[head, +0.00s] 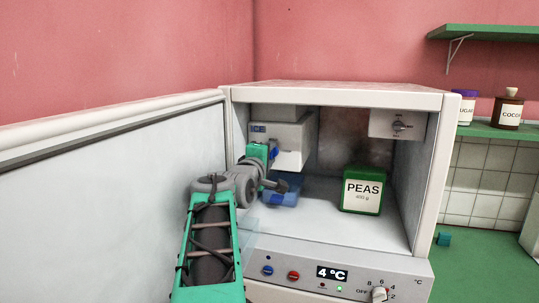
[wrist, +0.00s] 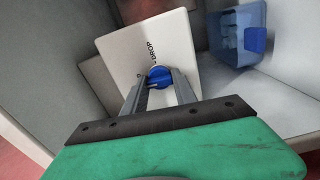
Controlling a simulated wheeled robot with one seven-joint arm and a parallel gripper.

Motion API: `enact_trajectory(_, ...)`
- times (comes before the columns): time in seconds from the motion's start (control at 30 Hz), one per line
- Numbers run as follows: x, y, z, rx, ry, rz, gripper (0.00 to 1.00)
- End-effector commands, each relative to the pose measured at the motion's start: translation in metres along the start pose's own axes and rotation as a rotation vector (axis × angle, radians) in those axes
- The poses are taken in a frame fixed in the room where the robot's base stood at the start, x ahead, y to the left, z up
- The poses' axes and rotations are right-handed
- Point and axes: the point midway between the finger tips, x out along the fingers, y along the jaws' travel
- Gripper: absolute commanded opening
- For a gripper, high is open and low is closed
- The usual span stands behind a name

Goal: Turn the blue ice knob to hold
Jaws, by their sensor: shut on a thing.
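The blue ice knob (wrist: 160,74) is on the face of a white ice maker box (wrist: 163,45). The word DROP is printed above the knob in the wrist view; the other lettering is mostly hidden by my fingers. My gripper (wrist: 159,86) is shut on the knob, one finger on each side. In the head view the ice maker (head: 296,137) hangs at the top left inside the open freezer, and a small part of the blue knob (head: 273,153) shows beside my gripper. The knob's exact pointing direction is hard to tell.
A blue bin (wrist: 238,36) with pale pieces sits below the ice maker. A green peas box (head: 364,190) stands on the freezer floor at right. A white control box (head: 397,124) hangs at upper right. The open door (head: 100,200) fills the left side.

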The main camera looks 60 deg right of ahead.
Motion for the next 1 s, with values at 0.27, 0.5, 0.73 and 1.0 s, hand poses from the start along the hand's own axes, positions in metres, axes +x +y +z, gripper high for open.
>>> enact_trajectory(0.27,0.0,-0.0004,-0.0003,-0.078,0.001,0.0,0.0)
enact_trajectory(0.5,0.0,-0.0005,-0.0003,-0.092,0.001,0.0,0.0)
enact_trajectory(0.73,0.0,-0.0005,-0.0002,-0.091,0.001,-0.001,0.0)
enact_trajectory(1.0,0.0,-0.0004,-0.0001,-0.09,0.0,0.0,0.55)
